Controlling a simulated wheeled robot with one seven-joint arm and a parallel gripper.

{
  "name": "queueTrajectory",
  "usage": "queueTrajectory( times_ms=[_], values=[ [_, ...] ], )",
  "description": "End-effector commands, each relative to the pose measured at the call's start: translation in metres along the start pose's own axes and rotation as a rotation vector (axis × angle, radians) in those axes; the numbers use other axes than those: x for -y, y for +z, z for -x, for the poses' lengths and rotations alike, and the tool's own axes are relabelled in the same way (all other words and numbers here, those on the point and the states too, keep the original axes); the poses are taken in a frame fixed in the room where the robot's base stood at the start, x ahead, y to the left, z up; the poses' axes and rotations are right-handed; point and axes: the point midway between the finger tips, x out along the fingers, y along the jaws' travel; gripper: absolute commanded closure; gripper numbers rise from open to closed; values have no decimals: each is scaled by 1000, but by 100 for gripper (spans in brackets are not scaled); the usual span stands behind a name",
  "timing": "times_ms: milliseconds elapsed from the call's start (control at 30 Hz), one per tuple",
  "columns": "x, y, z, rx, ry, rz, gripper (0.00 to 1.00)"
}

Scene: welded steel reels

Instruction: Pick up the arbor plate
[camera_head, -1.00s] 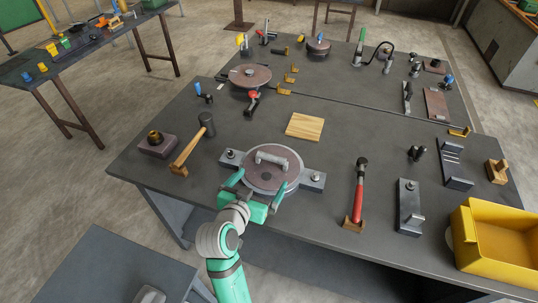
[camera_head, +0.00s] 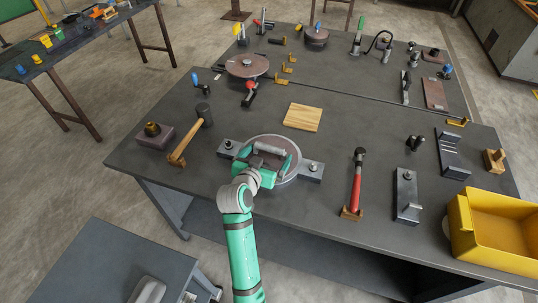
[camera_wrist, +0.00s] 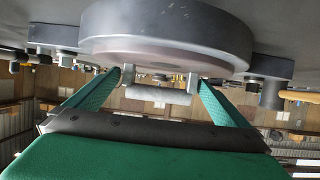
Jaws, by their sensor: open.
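The arbor plate (camera_head: 264,141) looks like a round brownish disc with a grey bar handle (camera_head: 270,149) across its top. It sits in a round grey fixture with a bolted lug (camera_head: 313,171) on each side, near the bench's front edge. In the wrist view, where the scene is upside down, the plate (camera_wrist: 160,54) and its handle (camera_wrist: 158,95) are ahead of my gripper (camera_wrist: 160,79). My gripper (camera_head: 267,158) is open, with one green finger on either side of the handle. I see gaps between the fingers and the handle. My gripper hides the plate's near part in the head view.
A mallet (camera_head: 186,142) and a dark block with a brass knob (camera_head: 154,135) lie left. A wooden board (camera_head: 302,117) is behind. A red-handled hammer (camera_head: 355,185), a steel bracket (camera_head: 407,197) and a yellow bin (camera_head: 490,235) are right. Bare bench surrounds the fixture.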

Motion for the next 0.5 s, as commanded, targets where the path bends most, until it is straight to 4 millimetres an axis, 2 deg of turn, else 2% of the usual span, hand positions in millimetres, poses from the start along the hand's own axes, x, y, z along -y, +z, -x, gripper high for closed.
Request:
queueTrajectory(
  times_ms=[233,267,500],
  values=[
    [1,0,-2,0,-1,0,0],
    [1,0,-2,0,-1,0,5],
    [2,-1,0,-3,-3,1,62]
  ],
)
